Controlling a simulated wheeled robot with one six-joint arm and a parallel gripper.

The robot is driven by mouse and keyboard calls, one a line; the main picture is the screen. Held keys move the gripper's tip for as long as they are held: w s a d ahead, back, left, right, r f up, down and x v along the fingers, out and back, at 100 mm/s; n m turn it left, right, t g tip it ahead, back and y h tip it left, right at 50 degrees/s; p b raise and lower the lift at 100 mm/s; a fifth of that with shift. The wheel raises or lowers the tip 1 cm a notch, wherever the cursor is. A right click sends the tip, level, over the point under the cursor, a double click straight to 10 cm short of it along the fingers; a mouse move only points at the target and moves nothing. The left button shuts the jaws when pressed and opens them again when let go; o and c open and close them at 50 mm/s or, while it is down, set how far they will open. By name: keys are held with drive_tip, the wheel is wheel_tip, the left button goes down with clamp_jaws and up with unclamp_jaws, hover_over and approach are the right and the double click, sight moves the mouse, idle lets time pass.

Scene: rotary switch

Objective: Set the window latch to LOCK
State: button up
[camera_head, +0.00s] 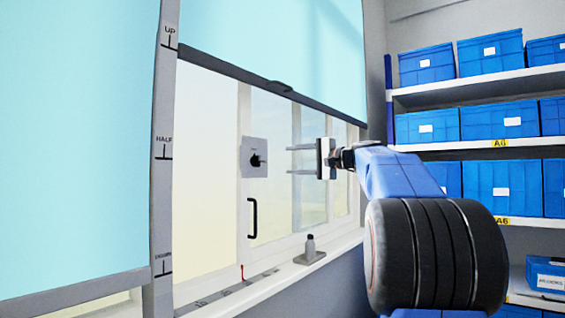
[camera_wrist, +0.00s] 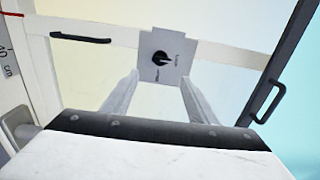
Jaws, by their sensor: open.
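The window latch is a black rotary knob (camera_head: 257,160) on a square grey plate (camera_head: 248,170), fixed to the light window frame. In the wrist view the knob (camera_wrist: 161,58) and its plate (camera_wrist: 176,72) show near the top middle. Small lettering is on the plate, too small to read, so I cannot tell the knob's setting. My gripper (camera_head: 288,159) is open and empty, to the right of the latch and apart from it. In the wrist view the two fingers of my gripper (camera_wrist: 160,77) point toward the plate from either side, with the knob beyond their tips.
A black window handle (camera_head: 252,217) is below the latch. A small grey object on a base (camera_head: 310,250) stands on the sill (camera_head: 285,277). A pale blue blind (camera_head: 285,45) hangs above, its dark bottom bar higher than the latch. Shelves with blue bins (camera_head: 427,65) are at right.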

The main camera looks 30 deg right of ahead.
drive_tip(key=shift+v, duration=1.4)
drive_tip(key=shift+a, duration=0.1)
drive_tip(key=s+a+f+n+g+h, duration=0.1)
drive_tip(key=s+a+f+n+g, duration=0.4)
drive_tip(key=a+f, duration=0.8)
drive_tip(key=s+a+f+n+g, duration=0.1)
drive_tip(key=s+a+f+g, duration=0.2)
drive_tip(key=s+a+f, duration=0.7)
drive_tip(key=s+a+f+n+g+h, duration=0.1)
drive_tip(key=s+f+n, duration=0.1)
drive_tip(key=s+f, duration=0.5)
drive_tip(key=s+a+f+n+g+h, duration=0.1)
drive_tip(key=s+f, duration=0.5)
drive_tip(key=f, duration=0.8)
drive_tip(key=s+a+f+n+g+h, duration=0.2)
drive_tip(key=s+f+n+h, duration=0.1)
drive_tip(key=s+f, duration=0.4)
wheel_tip(320, 180, down, 3)
drive_tip(key=shift+s+a+f+n, duration=0.15)
drive_tip(key=shift+s+a+n, duration=0.2)
drive_tip(key=shift+n, duration=0.55)
